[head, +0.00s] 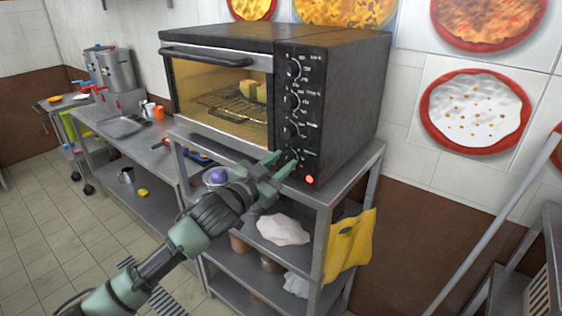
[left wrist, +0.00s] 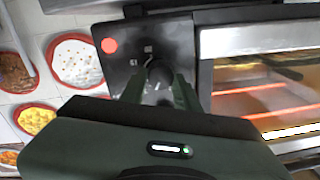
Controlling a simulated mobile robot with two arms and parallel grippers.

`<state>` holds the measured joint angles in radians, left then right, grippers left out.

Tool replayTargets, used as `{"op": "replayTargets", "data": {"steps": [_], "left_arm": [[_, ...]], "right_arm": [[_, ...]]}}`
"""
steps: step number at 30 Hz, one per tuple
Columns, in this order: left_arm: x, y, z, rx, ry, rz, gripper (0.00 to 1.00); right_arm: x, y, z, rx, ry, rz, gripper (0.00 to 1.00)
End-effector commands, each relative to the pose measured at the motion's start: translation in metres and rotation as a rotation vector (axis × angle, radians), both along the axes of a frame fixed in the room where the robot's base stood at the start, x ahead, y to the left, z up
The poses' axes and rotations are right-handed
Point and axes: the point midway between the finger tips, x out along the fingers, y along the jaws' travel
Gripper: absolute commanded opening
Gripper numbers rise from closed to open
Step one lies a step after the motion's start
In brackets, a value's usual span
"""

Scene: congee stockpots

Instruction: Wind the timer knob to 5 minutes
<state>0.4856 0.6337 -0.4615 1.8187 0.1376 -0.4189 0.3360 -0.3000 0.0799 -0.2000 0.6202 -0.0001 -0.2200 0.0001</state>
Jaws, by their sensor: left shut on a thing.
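The black toaster oven (head: 345,100) stands on a metal shelf unit, with a column of dial knobs on its front panel at right. The timer knob is the lowest one, just above a lit red lamp (head: 309,180). My left gripper (head: 283,163) reaches up to it from the lower left and mostly hides it in the head view. In the left wrist view, the dark knob (left wrist: 160,76) sits between the two green fingers, which are shut on it. Its pointer and the dial marks are too small to read. My right gripper is in neither view.
Food sits on a rack (head: 230,100) behind the oven's closed glass door; heating elements (left wrist: 250,89) glow red in the left wrist view. A yellow cloth (head: 349,245) hangs from the shelf unit. A counter with stockpots (head: 112,68) runs along the left.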

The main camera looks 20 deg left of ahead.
Motion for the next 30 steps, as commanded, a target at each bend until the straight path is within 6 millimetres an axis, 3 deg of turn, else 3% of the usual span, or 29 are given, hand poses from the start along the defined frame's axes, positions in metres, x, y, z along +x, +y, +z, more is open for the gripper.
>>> {"op": "replayTargets", "data": {"steps": [12, 29, 30], "left_arm": [[0.0, -0.0004, -0.0005, 0.203, -0.073, 0.0, 0.0], [0.0001, -0.0001, -0.0008, 0.238, -0.086, 0.001, 0.0], [0.0001, -0.0001, -0.0008, 0.238, -0.086, 0.001, 0.34]], "right_arm": [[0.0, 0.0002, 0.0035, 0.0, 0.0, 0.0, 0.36], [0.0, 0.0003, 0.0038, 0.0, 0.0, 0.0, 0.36], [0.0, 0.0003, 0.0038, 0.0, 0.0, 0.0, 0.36]]}}
